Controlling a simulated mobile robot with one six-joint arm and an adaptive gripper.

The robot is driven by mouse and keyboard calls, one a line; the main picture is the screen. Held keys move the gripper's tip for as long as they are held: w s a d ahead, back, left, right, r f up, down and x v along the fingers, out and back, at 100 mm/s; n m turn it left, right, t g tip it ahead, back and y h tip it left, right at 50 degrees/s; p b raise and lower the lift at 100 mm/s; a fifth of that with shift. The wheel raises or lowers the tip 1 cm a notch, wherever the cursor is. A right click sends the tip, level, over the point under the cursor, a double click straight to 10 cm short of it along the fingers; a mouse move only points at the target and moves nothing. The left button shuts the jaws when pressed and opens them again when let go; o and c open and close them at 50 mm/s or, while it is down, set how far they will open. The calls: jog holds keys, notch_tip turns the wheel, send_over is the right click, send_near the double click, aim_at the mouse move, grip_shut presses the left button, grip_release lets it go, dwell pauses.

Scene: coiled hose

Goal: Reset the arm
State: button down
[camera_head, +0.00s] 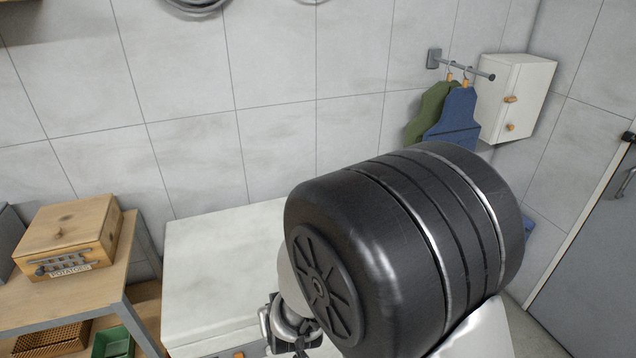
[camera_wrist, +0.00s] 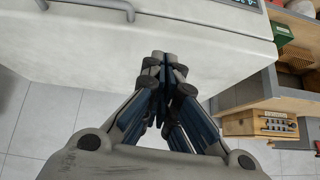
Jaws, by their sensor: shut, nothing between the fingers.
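My gripper (camera_wrist: 165,58) shows in the wrist view with its fingers together and nothing between them. It is in front of a white chest-like unit (camera_wrist: 225,45), and I cannot tell the gap between them. In the head view, a large black joint of my arm fills the middle right and hides much of what is behind it. A small grey part of my wrist shows below left of that joint, over the white unit (camera_head: 215,255); the fingertips are not clear there.
A wooden bench (camera_head: 95,290) on the left holds a wooden box (camera_head: 65,228) labelled potatoes, with a green crate (camera_head: 113,342) below. Green (camera_head: 430,112) and blue (camera_head: 455,118) aprons hang beside a white wall cabinet (camera_head: 515,95). A grey door (camera_head: 600,240) is at right.

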jog(key=s+d+r+m+g, duration=0.1)
jog(key=s+d+r, duration=0.2)
jog(key=d+r, duration=0.45)
jog(key=s+d+r+m, duration=0.1)
jog(key=s+d+r, duration=0.3)
jog(key=d+r, duration=0.35)
jog(key=s+d+r+m+h, duration=0.1)
jog(key=s+d+r, duration=0.1)
jog(key=s+d, duration=0.3)
jog(key=s+d+r+m+g+h, duration=0.1)
jog(key=s+d+r+h, duration=0.1)
jog(key=s+d, duration=0.3)
jog(key=s+r, duration=0.1)
jog(key=s, duration=0.3)
jog(key=shift+d+r, duration=0.15)
jog(key=shift+r, duration=0.2)
